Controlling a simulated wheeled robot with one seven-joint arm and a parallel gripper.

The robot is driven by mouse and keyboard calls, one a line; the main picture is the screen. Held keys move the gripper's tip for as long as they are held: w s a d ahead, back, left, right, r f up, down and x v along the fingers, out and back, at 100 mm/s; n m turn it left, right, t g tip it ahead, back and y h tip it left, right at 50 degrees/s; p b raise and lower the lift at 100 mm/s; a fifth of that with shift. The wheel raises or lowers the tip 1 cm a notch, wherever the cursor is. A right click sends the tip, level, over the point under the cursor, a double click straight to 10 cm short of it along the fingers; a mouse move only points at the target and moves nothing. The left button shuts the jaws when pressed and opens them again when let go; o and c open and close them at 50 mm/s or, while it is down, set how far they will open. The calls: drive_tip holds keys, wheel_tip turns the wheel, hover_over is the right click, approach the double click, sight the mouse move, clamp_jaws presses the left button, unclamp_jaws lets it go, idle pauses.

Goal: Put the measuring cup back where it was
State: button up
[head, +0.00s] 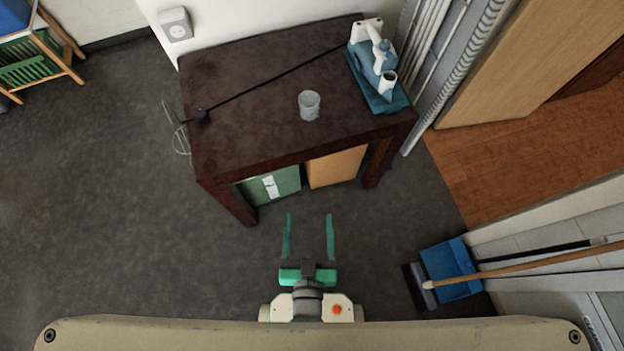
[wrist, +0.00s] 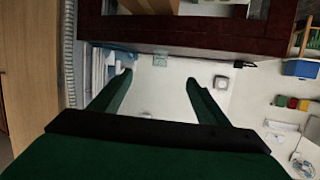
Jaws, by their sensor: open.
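The measuring cup (head: 309,105), a small clear glass-like cup, stands upright on the dark brown table (head: 245,130), right of the middle and near the front edge. In the wrist view, which looks upside down, the cup (wrist: 160,60) shows faintly against the white wall, at the table's edge. My gripper (head: 309,218) is open and empty, with its two green fingers apart. It is in front of the table, pointing toward it, in line with the cup but well short of it. In the wrist view the cup lies between the fingertips (wrist: 160,80).
A blue and white device (head: 378,75) stands at the table's right end. A black cable (head: 270,80) runs across the tabletop behind the cup. Green and orange boxes (head: 335,167) are under the table. A blue dustpan (head: 448,270) and long handles lie at right.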

drive_tip(key=s+r, duration=0.5)
drive_tip(key=s, duration=0.2)
drive_tip(key=shift+d+r, duration=0.2)
drive_tip(key=shift+d, duration=0.2)
idle(0.7)
